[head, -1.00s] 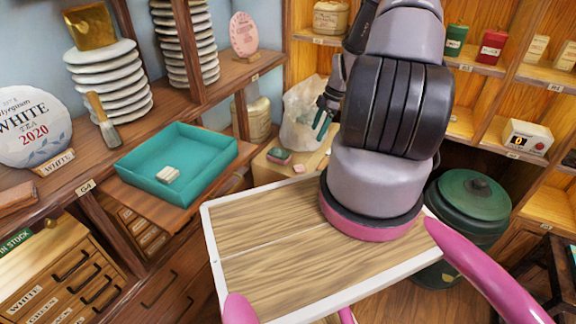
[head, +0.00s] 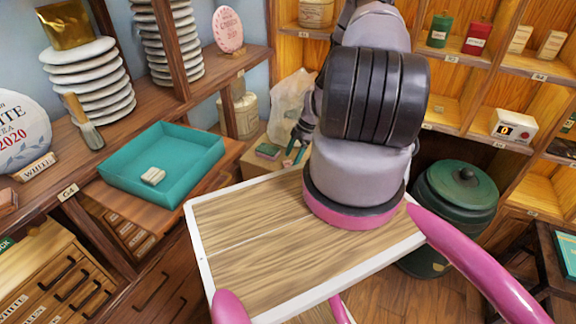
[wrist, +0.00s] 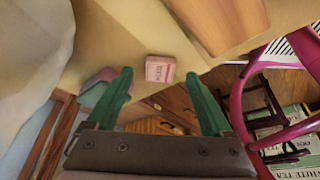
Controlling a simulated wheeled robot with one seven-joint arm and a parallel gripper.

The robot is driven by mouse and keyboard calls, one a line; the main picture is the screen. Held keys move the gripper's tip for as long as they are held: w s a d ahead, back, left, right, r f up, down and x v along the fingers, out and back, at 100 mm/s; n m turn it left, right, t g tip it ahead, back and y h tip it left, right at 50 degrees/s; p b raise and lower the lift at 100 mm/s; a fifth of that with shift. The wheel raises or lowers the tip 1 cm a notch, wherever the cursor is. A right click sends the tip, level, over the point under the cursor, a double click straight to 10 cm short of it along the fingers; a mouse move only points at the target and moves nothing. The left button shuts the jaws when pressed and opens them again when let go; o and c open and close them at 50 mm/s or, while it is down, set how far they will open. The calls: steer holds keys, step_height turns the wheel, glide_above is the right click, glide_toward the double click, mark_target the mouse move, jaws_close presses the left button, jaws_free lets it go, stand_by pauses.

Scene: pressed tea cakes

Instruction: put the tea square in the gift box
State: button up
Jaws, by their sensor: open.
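The tea square, a small pale pink block with printed lettering, lies on a tan surface in the wrist view (wrist: 160,68). My gripper (wrist: 158,78) is open and empty, its two green fingers on either side of the square in the picture; I cannot tell how far above it they are. In the head view my gripper (head: 296,146) is low behind the wooden tray, and the square is hard to make out there. The teal open box (head: 117,183), likely the gift box, stands on the left shelf with pale small squares inside.
A green and pink block (head: 268,151) lies beside my gripper. A crumpled pale bag (head: 291,105) stands just behind. A white-rimmed wooden tray (head: 250,262) fills the foreground.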

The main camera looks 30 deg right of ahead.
steer(key=shift+x, duration=0.75)
jaws_close()
steer(key=shift+r, duration=0.15)
